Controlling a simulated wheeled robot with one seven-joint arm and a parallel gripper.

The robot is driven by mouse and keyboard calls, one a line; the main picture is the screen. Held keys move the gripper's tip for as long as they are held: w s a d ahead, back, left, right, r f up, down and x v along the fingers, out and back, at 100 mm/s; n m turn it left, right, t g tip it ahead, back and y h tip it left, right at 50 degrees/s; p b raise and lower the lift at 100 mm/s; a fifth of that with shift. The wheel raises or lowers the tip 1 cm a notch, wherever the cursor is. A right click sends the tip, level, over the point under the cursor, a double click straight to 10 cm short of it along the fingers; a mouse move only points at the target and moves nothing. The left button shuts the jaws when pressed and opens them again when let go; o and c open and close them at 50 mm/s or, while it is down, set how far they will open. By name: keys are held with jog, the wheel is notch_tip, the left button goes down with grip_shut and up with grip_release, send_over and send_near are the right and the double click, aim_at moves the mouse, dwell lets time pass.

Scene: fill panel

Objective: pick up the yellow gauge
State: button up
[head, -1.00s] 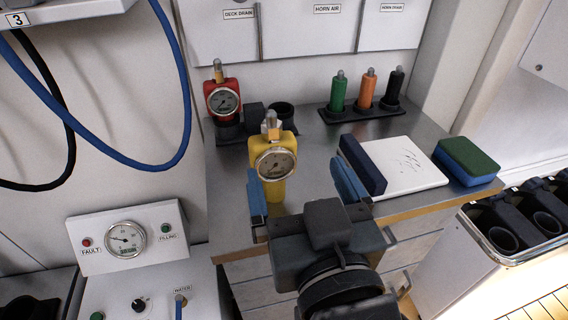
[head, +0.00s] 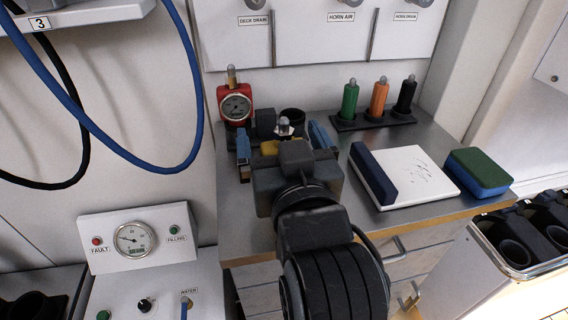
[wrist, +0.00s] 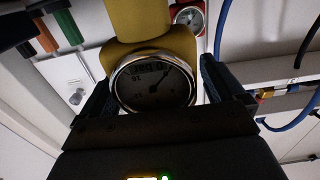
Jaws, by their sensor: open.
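The yellow gauge (head: 270,147) stands on the metal counter, mostly hidden behind my gripper in the head view; only a bit of yellow and its metal top show. In the wrist view the yellow gauge (wrist: 152,82) is close up, its round dial facing the camera. My gripper (head: 281,142) is open, with one blue finger on each side of the gauge. In the wrist view the fingers of my gripper (wrist: 155,85) flank the dial. Whether they touch the gauge I cannot tell.
A red gauge (head: 235,104) stands behind left in a dark holder. Green (head: 349,102), orange (head: 378,98) and black (head: 405,96) bottles stand in a rack at the back. A white board (head: 418,172) with a dark blue block (head: 373,176) and a green-blue sponge (head: 478,172) lie right.

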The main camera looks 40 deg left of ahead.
jog(key=c, duration=1.4)
jog(key=shift+r, duration=0.15)
